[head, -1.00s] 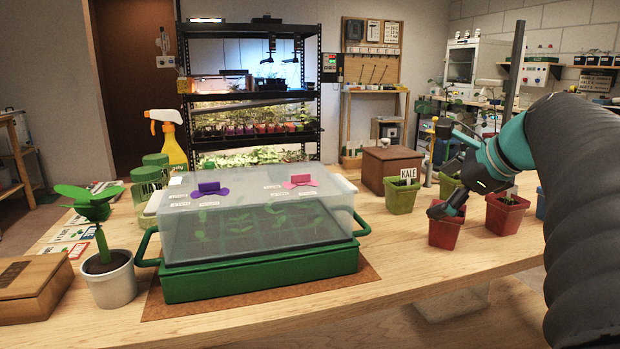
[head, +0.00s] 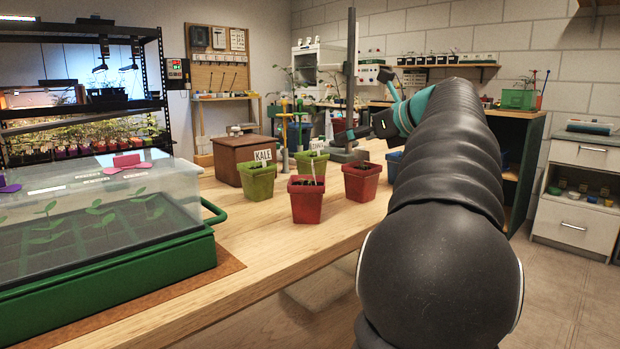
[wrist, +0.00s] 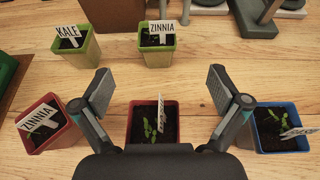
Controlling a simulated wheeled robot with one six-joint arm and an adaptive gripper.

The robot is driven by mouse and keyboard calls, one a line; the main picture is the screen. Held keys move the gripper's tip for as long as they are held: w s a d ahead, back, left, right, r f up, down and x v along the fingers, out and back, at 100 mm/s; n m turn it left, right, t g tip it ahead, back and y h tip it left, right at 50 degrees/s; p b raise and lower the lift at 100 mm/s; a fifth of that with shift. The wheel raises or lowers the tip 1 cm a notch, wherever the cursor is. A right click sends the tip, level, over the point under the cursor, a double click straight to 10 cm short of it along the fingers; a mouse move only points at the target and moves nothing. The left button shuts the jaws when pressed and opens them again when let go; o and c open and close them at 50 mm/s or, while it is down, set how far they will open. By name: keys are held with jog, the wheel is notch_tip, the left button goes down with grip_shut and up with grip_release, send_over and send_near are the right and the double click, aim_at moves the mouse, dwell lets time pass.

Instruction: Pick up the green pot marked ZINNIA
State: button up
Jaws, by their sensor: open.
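The green pot marked ZINNIA (wrist: 158,56) stands upright at the top middle of the wrist view, its white tag over dark soil. In the head view this pot (head: 315,164) is partly hidden behind the red pots. My gripper (wrist: 160,88) is open and empty, with its fingers spread above the bench. The green pot lies beyond the fingertips, apart from them. In the head view my gripper (head: 366,106) is above and behind the right red pot.
A green KALE pot (wrist: 78,52) stands left of the green ZINNIA pot. A red pot (wrist: 143,130) sits nearest, between the finger bases; its tag is hard to read. A red ZINNIA pot (wrist: 46,131) is left, a blue pot (wrist: 270,135) right. A brown box (head: 233,156) stands behind.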

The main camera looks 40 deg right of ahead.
jog(key=b, duration=0.1)
send_near(314, 152)
jog(key=w+a, duration=0.1)
jog(key=a, duration=0.2)
jog(key=shift+f+b+x, duration=0.15)
jog(key=shift+b+x, duration=0.2)
jog(key=shift+x, duration=1.05)
jog(key=shift+f+b+x, duration=0.15)
jog(key=shift+b+x, duration=0.15)
jog(key=shift+x, duration=1.1)
jog(key=shift+s, duration=0.15)
jog(key=c, duration=1.3)
